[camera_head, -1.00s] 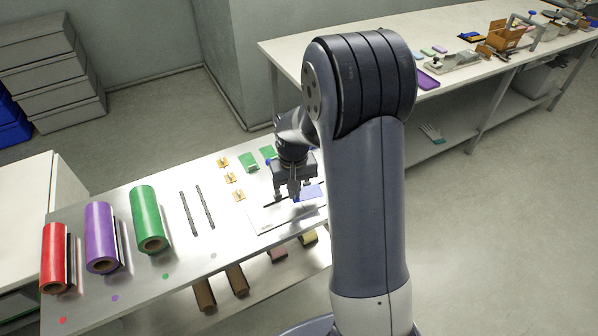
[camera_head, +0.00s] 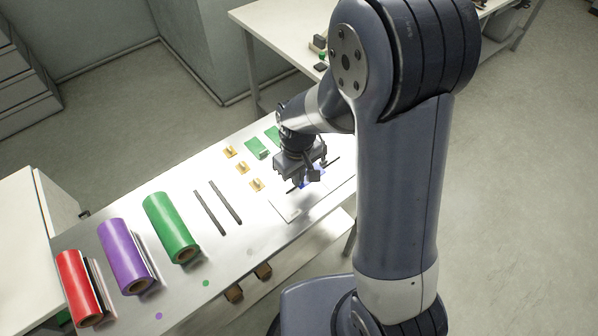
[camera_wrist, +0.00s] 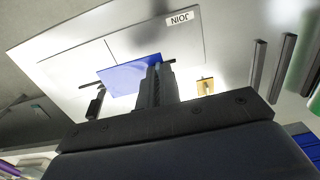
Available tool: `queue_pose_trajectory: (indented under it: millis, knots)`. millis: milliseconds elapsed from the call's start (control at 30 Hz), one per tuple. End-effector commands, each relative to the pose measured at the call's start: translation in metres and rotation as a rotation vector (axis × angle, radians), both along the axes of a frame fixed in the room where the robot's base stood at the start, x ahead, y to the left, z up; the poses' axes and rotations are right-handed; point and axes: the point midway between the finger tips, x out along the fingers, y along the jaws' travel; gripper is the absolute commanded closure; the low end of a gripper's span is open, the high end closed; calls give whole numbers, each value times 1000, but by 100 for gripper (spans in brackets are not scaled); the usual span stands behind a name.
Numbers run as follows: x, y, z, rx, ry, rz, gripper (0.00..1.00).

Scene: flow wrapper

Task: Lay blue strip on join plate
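The blue strip (camera_wrist: 125,73) shows in the wrist view in front of my gripper, over the white join plate (camera_wrist: 190,45), which bears the label JOIN and a dark line. In the head view the blue strip (camera_head: 318,180) is partly hidden under my gripper (camera_head: 312,178). My gripper's fingers (camera_wrist: 157,85) look close together at the strip's edge, shut on it. Dark bar ends (camera_wrist: 95,103) show on either side of the strip. I cannot tell whether the strip touches the plate (camera_head: 285,207).
Two dark bars (camera_head: 225,201), several small yellow pieces (camera_head: 257,185) and green pieces (camera_head: 257,148) lie nearer the gripper. Another table (camera_head: 285,40) is behind.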

Motion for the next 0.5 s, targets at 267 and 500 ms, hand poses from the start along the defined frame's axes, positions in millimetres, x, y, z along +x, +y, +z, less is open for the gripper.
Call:
queue_pose_trajectory:
  millis: [267, 500]
  knots:
    - [0, -1, -27, -1, 2, -2, 100]
    - [0, -1, -50, -1, 1, -3, 100]
